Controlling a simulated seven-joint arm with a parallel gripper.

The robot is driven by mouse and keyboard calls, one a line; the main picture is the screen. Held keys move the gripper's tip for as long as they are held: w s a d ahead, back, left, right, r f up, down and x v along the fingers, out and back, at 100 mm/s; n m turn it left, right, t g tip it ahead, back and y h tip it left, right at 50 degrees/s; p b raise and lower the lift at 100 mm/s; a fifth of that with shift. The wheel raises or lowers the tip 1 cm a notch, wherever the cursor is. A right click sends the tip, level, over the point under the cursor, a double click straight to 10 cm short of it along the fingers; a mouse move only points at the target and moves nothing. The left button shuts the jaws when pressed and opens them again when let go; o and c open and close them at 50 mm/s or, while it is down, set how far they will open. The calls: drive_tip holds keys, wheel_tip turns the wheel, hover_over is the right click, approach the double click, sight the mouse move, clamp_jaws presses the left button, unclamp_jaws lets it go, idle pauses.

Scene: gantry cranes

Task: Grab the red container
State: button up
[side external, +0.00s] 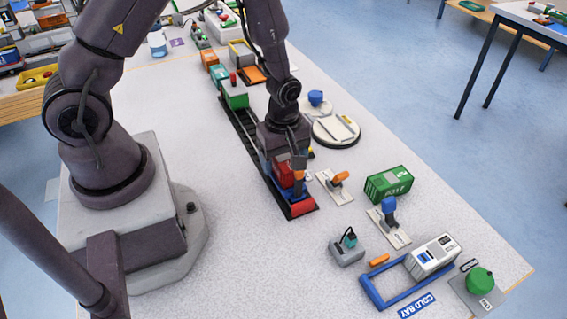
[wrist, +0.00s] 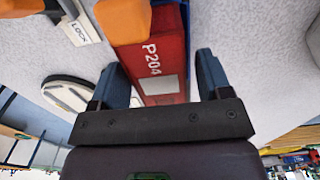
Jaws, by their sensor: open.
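The red container (side external: 283,174) sits near the front end of the dark track in the side view, partly hidden by my gripper. In the wrist view the red container (wrist: 170,62) shows white "P204" lettering and a pale panel. My gripper (side external: 296,160) is directly over or at the container, pointing down. In the wrist view my gripper (wrist: 160,75) is open, with one blue-grey finger on each side of the container. Gaps show between the fingers and the container; I cannot tell how far down the fingers reach.
An orange-handled lever (side external: 339,178) stands close right of the track; a blue-handled lever (side external: 389,210) is farther right. A green container (side external: 389,184) and a white container (side external: 433,254) stand to the right. A green block (side external: 235,97) is farther back on the track.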

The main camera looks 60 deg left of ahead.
sight(284, 156)
drive_tip(key=c, duration=0.8)
drive_tip(key=shift+r, duration=3.75)
drive_tip(key=shift+c, duration=0.2)
